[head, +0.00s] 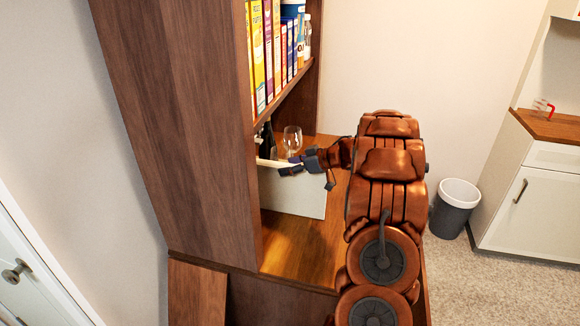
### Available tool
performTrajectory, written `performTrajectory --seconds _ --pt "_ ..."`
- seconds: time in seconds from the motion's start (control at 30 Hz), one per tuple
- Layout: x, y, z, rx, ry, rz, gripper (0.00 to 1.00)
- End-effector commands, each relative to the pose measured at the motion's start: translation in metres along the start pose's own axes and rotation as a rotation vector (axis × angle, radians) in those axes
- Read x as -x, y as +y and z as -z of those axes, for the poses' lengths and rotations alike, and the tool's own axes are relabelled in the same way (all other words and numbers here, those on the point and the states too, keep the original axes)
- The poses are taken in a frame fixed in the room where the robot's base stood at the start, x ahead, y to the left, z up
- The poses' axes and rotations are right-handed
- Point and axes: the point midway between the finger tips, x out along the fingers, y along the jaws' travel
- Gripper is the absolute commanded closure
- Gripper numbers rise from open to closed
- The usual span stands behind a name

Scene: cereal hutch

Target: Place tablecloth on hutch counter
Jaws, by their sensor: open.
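A pale, flat cloth-like panel, which looks like the tablecloth (292,195), is in the hutch's lower opening, over the wooden hutch counter (292,258). Its lower edge is at or just above the counter; I cannot tell if it touches. My gripper (291,169) is at its upper edge, beside a thin cream strip (272,163). The gripper is open, but its fingers are small and partly merge with the dark arm end. I cannot tell whether a finger touches the panel.
Clear glasses (292,138) and a dark bottle (266,140) stand behind the panel. Cereal boxes (268,50) fill the shelf above. The hutch's tall side wall (195,110) bounds the left. The front counter is bare. A trash bin (455,208) and white cabinet (530,205) stand right.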

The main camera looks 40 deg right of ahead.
Motion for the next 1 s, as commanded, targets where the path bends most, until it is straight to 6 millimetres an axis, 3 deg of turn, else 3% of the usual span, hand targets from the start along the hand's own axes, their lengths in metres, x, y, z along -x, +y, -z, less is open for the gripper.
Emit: performTrajectory --seconds 0.27,0.7,1.0 --pt "0.014 0.001 0.001 -0.001 0.0 -0.004 0.36" --pt "0.087 0.002 0.001 0.002 0.0 -0.006 0.36" --pt "0.117 0.001 0.001 0.0 -0.001 -0.003 0.36"
